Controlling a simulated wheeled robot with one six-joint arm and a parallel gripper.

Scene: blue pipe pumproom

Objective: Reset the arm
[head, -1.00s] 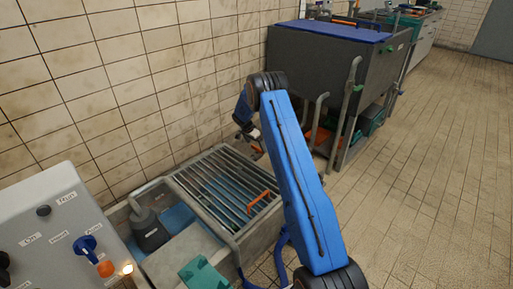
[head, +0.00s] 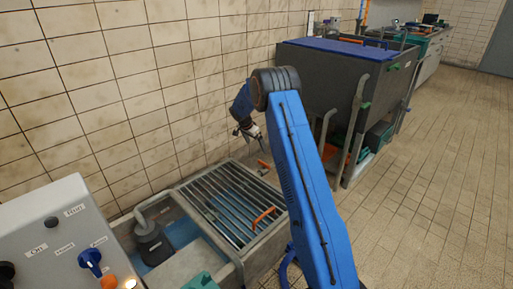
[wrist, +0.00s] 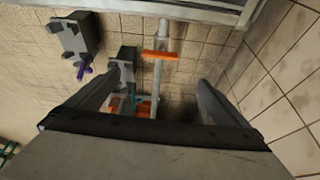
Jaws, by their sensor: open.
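My blue arm reaches up across the head view and bends over at its top. My gripper (head: 255,143) hangs beyond the bend, above the far end of the slatted grate (head: 222,207), near the tiled wall. In the wrist view my gripper (wrist: 160,95) has its two fingers wide apart with nothing between them. Past the fingers, an orange-handled part (wrist: 160,54) on a pale pipe shows against the tiles, apart from the fingers.
A grey control panel (head: 50,235) with a blue knob stands at the lower left. A sunken basin holds a dark pump (head: 153,248) beside the grate. A large grey tank (head: 335,85) with a blue top and pipes stands behind. The tiled floor at right is clear.

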